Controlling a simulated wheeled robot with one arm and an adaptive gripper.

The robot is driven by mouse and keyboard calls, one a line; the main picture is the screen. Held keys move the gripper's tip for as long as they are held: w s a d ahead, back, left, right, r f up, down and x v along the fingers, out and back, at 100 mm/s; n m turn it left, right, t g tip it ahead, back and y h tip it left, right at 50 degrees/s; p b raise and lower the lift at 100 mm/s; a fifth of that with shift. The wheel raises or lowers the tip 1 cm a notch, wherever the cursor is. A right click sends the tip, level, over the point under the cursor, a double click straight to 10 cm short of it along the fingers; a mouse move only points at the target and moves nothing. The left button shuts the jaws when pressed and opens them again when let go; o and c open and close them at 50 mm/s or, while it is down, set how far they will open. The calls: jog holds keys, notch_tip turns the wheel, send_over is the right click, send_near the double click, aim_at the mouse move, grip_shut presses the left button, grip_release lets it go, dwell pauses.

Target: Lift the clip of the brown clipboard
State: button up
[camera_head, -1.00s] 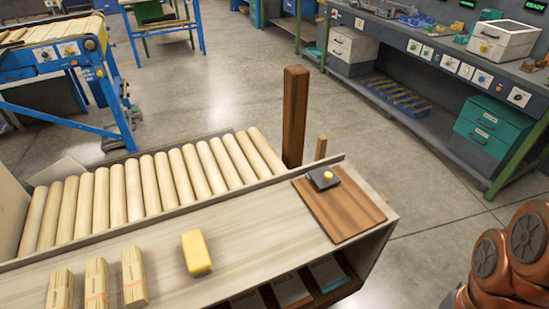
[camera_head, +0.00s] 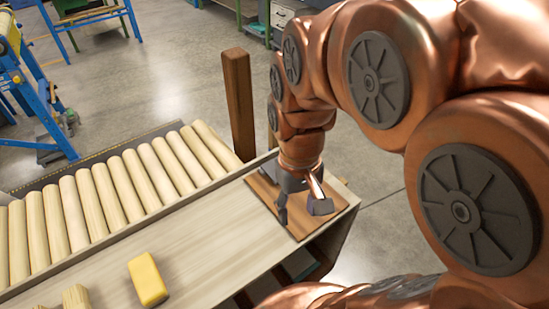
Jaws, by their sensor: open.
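The brown clipboard (camera_head: 263,192) lies flat at the right end of the wooden bench top. My gripper (camera_head: 301,211) is over the clipboard, pointing down, with its two fingers spread apart and nothing seen between them. The clipboard's dark clip is hidden behind my gripper and wrist. I cannot tell whether a finger touches the clip or the board.
A yellow block (camera_head: 148,279) lies on the bench top (camera_head: 205,232), left of the clipboard. A row of wooden rollers (camera_head: 105,192) runs behind the bench top. A brown wooden post (camera_head: 238,105) stands just behind the clipboard. The bench between block and clipboard is clear.

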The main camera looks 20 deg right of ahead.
jog(key=shift+t, duration=0.7)
jog(key=w+d+f, duration=0.1)
jog(key=w+d, duration=0.1)
jog(key=w, duration=0.5)
jog(key=w+d+f+b, duration=0.1)
jog(key=w+d+f, duration=0.1)
jog(key=w, duration=0.6)
jog(key=w+d+f+b, duration=0.1)
jog(key=w+d, duration=0.3)
jog(key=w, duration=0.3)
jog(key=shift+w+f, duration=0.15)
jog(key=shift+f, duration=0.15)
jog(key=shift+w+f, duration=0.2)
jog(key=shift+f, duration=0.25)
jog(key=shift+f+p, duration=0.7)
jog(key=shift+f, duration=2.8)
grip_shut()
